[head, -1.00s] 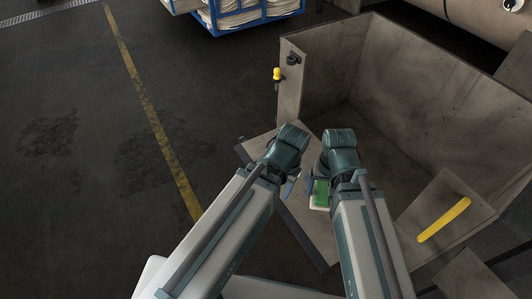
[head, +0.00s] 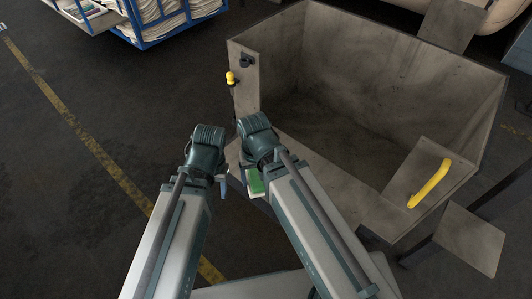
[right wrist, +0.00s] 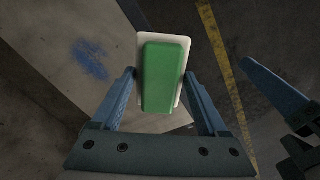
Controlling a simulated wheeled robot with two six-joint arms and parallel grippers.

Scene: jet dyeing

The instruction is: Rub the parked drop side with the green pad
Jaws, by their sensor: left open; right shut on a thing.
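The green pad (head: 256,183), on a white backing, is in my right gripper (head: 254,187). In the right wrist view the pad (right wrist: 163,75) sits between the two blue fingers (right wrist: 163,100). The drop side (head: 335,195) appears as a grey panel along the front of the large grey bin, partly hidden by my right arm. In the right wrist view a grey panel (right wrist: 50,30) with a blue smudge (right wrist: 90,60) lies left of the pad; I cannot tell whether they touch. My left gripper (head: 222,186) is open and empty, left of the right one.
The bin (head: 370,60) has tall walls, a yellow handle (head: 430,184) at right and a yellow knob (head: 231,78) on its left post. A blue cart (head: 150,35) with folded cloth stands at the back left. The floor at left is clear around a yellow line (head: 85,137).

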